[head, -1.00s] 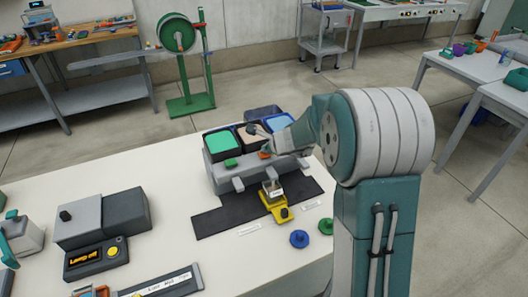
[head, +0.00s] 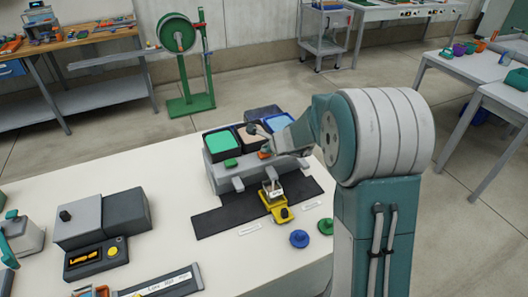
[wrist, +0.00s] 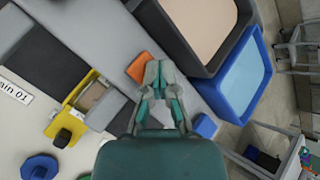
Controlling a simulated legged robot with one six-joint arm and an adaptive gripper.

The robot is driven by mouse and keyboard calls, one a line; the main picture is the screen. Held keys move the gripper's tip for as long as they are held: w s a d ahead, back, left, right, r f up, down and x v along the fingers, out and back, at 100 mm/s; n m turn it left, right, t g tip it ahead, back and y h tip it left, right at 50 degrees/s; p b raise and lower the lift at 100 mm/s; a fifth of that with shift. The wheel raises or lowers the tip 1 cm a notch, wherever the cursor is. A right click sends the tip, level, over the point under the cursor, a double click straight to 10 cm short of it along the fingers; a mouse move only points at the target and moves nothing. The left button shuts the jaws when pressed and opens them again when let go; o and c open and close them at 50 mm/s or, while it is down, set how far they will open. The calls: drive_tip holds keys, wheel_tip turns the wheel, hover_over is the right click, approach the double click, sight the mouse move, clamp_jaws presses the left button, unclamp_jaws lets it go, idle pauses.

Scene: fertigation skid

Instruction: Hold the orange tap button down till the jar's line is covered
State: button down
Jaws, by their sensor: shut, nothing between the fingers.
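The orange tap button (head: 265,153) sits on the front of the grey skid, below the beige tank. In the wrist view the orange button (wrist: 140,68) shows just left of my fingertips. My gripper (wrist: 157,72) is shut and empty, with its tips right at the button's edge; whether they press it I cannot tell. The jar (head: 272,188) stands in a yellow holder (head: 281,212) under the middle spout. The wrist view shows beige inside the jar (wrist: 92,96), partly hidden by the grey spout. The jar's line cannot be made out.
A green button (head: 230,163) and a blue button (wrist: 206,125) flank the orange one. The beige tank (wrist: 197,25) and blue tank (wrist: 243,80) stand close beside my gripper. Blue (head: 299,239) and green (head: 326,226) knobbed discs lie at the table's front right.

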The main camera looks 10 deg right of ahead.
idle(0.3)
drive_tip(key=shift+r, duration=1)
drive_tip(key=shift+r, duration=0.1)
drive_tip(key=shift+r, duration=2.4)
drive_tip(key=s+a+r+n+g, duration=0.1)
drive_tip(key=s+r+n, duration=0.25)
drive_tip(key=s, duration=0.25)
drive_tip(key=s+a+r+n, duration=0.2)
drive_tip(key=s+n, duration=0.3)
drive_tip(key=s, duration=0.1)
drive_tip(key=s+a+r+n+g, duration=0.1)
drive_tip(key=s+r+n, duration=0.25)
drive_tip(key=s, duration=0.25)
drive_tip(key=s+d+f+n+h, duration=0.1)
drive_tip(key=s+n, duration=0.4)
drive_tip(key=s, duration=0.4)
drive_tip(key=s+d+f+n+h, duration=0.1)
drive_tip(key=s+d+n+h, duration=0.1)
drive_tip(key=s+n, duration=0.3)
drive_tip(key=s, duration=0.3)
drive_tip(key=shift+s+d+g+h, duration=0.3)
drive_tip(key=shift+s+g, duration=0.05)
drive_tip(key=shift+g, duration=0.05)
